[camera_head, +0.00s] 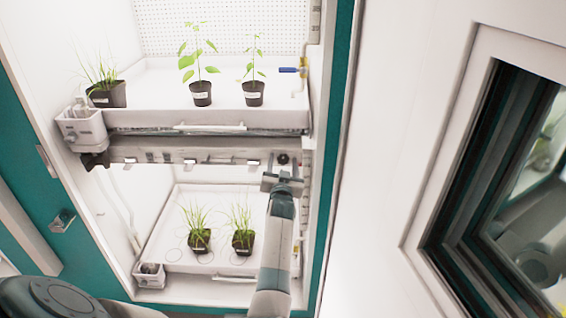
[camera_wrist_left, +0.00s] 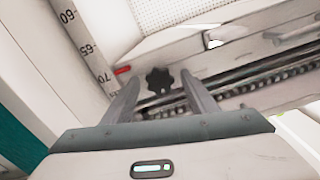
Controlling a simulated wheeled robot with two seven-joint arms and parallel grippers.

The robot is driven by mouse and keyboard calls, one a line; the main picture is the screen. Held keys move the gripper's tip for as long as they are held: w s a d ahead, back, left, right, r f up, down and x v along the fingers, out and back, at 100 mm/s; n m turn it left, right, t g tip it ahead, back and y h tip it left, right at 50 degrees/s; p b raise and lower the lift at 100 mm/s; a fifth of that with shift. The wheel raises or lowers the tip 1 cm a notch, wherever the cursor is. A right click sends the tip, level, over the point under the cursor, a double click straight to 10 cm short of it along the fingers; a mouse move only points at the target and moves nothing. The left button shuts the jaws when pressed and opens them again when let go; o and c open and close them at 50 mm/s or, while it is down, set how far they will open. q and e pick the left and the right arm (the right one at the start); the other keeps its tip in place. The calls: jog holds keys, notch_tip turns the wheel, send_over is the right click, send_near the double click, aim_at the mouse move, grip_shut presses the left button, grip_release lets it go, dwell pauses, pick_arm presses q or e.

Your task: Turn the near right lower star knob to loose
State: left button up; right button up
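The dark star knob (camera_head: 283,158) is at the right end of the rail under the upper shelf, near the right post. In the left wrist view the same knob (camera_wrist_left: 159,80) shows its lobed black shape between the two fingers. My left gripper (camera_head: 282,180) is just below the knob in the head view. In the wrist view my left gripper (camera_wrist_left: 160,82) is open, one finger to each side of the knob. I cannot tell whether the fingers reach around it; no contact shows. My right gripper is not in view.
A numbered scale (camera_wrist_left: 82,45) with a red mark runs along the post beside the knob. The upper tray (camera_head: 150,118) holds several potted plants; a blue-handled valve (camera_head: 289,70) is at its right. The lower tray (camera_head: 185,262) holds two grass pots. A white wall (camera_head: 400,130) stands right.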

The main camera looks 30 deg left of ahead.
pick_arm(q)
jog(key=c, duration=1.1)
jog(key=shift+o, duration=0.2)
jog(key=shift+n, duration=0.3)
jog(key=shift+f+n+b, duration=0.1)
jog(key=shift+n+b, duration=0.5)
jog(key=shift+n, duration=0.3)
jog(key=n+b, duration=0.1)
jog(key=n, duration=0.2)
jog(key=shift+n, duration=0.3)
jog(key=n, duration=0.5)
jog(key=shift+b, duration=0.4)
jog(key=n, duration=0.4)
jog(key=shift+n, duration=1.5)
